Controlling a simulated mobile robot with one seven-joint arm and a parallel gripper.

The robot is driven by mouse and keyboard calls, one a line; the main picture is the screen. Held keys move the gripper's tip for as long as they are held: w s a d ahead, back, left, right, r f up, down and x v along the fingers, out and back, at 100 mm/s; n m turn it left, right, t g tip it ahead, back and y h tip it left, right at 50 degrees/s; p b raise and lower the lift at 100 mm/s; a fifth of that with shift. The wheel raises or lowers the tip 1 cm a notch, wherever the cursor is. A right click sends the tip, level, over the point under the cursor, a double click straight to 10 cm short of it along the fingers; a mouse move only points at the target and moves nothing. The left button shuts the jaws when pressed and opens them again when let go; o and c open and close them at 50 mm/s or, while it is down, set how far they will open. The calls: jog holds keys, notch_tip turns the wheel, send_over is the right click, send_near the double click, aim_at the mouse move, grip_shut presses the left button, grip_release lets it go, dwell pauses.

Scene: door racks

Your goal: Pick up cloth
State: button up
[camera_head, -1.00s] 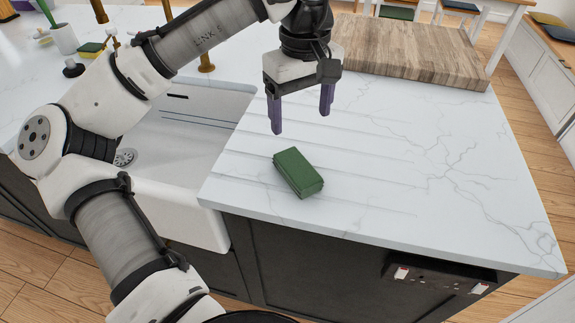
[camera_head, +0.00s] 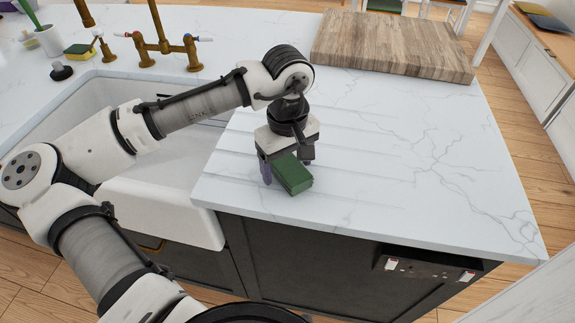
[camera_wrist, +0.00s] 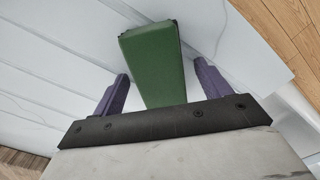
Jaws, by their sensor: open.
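The cloth shows as a dark green folded block (camera_head: 292,175) lying on the white marble counter near its front edge, right of the sink. The cloth's near end is hidden by the gripper body.
A white sink (camera_head: 150,195) with brass taps (camera_head: 165,50) is at the left. A wooden board (camera_head: 395,45) lies at the back of the counter. The counter right of the cloth is clear.

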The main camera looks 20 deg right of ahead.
aim_at(288, 164)
jog(key=shift+f, duration=0.1)
jog(key=shift+c, duration=0.2)
jog(key=c, duration=1.1)
notch_tip(288, 164, up, 20)
jog(key=shift+r+b, duration=0.1)
jog(key=shift+b, duration=0.55)
